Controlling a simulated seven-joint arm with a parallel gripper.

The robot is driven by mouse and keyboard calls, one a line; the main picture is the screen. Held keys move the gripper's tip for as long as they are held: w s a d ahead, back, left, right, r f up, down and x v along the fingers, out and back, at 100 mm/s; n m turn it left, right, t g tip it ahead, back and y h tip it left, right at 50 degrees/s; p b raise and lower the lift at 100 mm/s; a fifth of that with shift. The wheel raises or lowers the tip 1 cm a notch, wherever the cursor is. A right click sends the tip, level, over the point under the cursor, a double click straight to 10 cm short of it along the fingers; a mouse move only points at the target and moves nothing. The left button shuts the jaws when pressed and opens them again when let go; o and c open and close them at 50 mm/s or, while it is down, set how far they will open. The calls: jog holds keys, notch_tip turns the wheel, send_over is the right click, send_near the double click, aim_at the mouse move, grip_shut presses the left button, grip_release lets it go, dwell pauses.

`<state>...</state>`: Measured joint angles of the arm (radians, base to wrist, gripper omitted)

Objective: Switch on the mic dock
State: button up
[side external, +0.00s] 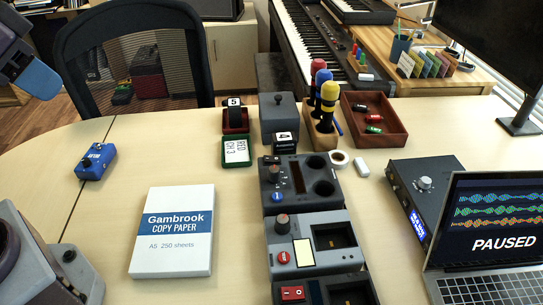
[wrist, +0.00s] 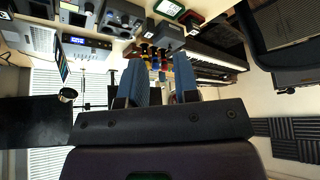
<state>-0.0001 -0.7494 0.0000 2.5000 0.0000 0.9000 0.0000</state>
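Several box-shaped devices stand in a column right of the table's middle in the side external view, and I cannot tell for sure which one is the mic dock. One is a dark unit (side external: 318,199) with two round wells, a blue round button and a knob. Nearest is a dark unit with a red rocker switch (side external: 292,293), cut by the frame. My gripper (wrist: 159,80) is open and empty, its blue fingers apart. It is high at the upper left in the side external view, far from the devices.
Colored microphones stand in a wooden holder (side external: 314,136) beside a red tray (side external: 391,133). A laptop (side external: 490,215) reading PAUSED and an audio unit (side external: 425,183) are at the right. A paper pack (side external: 173,255) and blue pedal (side external: 95,161) lie left, with bare tabletop around them.

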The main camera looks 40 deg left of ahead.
jog(key=shift+w+f, duration=0.1)
jog(key=shift+f, duration=0.15)
jog(key=c, duration=0.3)
jog(key=w+f+g, duration=0.2)
jog(key=shift+w+d, duration=0.2)
jog(key=shift+w, duration=0.1)
grip_shut()
jog(key=w+d+f+m, duration=0.2)
jog(key=w+f+m, duration=0.1)
jog(key=w, duration=0.6)
jog(key=w+d+f+m+g+h, duration=0.1)
jog(key=w+d+f+m, duration=0.2)
jog(key=w, duration=0.6)
jog(key=w+d+f+m+h, duration=0.1)
jog(key=w+d+f+m, duration=0.2)
jog(key=w+f, duration=0.3)
jog(key=w, duration=0.3)
jog(key=shift+w+d+g, duration=0.25)
jog(key=shift+g, duration=0.05)
